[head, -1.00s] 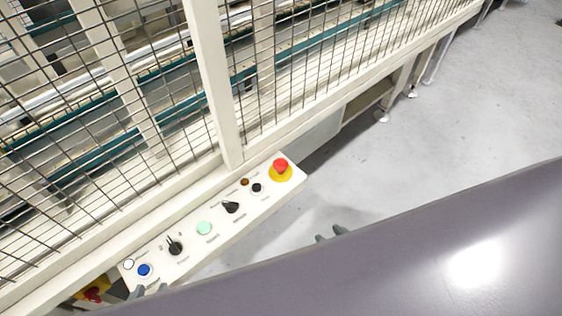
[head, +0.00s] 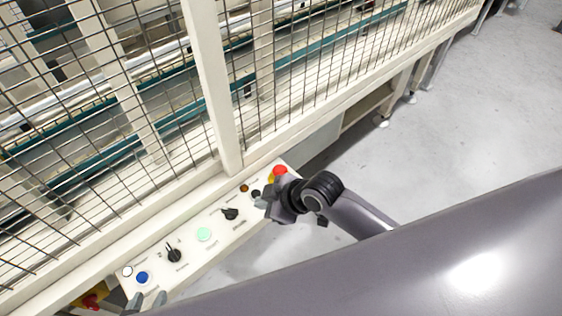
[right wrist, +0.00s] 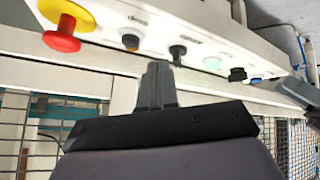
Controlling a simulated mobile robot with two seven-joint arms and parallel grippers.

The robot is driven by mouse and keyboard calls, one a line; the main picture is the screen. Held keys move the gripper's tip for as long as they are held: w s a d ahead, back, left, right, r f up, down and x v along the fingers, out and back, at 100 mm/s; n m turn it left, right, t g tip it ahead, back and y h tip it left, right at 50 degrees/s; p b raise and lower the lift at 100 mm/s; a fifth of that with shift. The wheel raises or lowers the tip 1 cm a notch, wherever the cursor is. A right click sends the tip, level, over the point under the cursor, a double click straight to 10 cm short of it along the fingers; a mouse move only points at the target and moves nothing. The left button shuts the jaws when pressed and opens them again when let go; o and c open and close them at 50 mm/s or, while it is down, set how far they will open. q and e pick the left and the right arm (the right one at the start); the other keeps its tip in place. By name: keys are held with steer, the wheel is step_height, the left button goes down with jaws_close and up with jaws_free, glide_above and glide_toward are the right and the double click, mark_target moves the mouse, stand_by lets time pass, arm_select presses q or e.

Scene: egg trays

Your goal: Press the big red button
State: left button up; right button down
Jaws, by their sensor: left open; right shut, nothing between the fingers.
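The big red button (head: 280,170) sits at the right end of a white control panel (head: 215,255). My right gripper (head: 264,204) is at the panel's right end, beside the button, and partly hides its yellow base. In the right wrist view the red button (right wrist: 61,42) with its yellow base is at the upper left. The shut, empty fingers of my right gripper (right wrist: 157,72) are right of it, apart from it. My left gripper (head: 147,299) is at the bottom left, open and empty, near the panel's blue button; only its fingertips show.
The panel also carries a black knob (head: 230,213), a green button (head: 204,234), another black knob (head: 174,255) and a blue button (head: 142,278). A wire-mesh fence with a white post (head: 212,90) stands behind it. Grey floor (head: 470,110) is clear at right.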

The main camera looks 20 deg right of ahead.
steer(key=w+d+r+n+g+h, duration=0.1)
steer(key=w+r+n+g+h, duration=0.15)
steer(key=w+r+n, duration=0.3)
step_height(320, 180, up, 8)
steer(key=n+g+h, duration=0.2)
steer(key=n+h, duration=0.1)
steer(key=n, duration=0.2)
glide_above(280, 169)
steer(key=s, duration=0.2)
steer(key=shift+d, duration=0.25)
steer(key=shift+f, duration=0.15)
steer(key=f, duration=0.4)
steer(key=w+f, duration=0.1)
steer(key=f, duration=0.8)
steer(key=shift+w+a+f, duration=0.2)
steer(key=shift+w+f, duration=0.05)
steer(key=shift+f, duration=0.1)
steer(key=shift+b, duration=0.3)
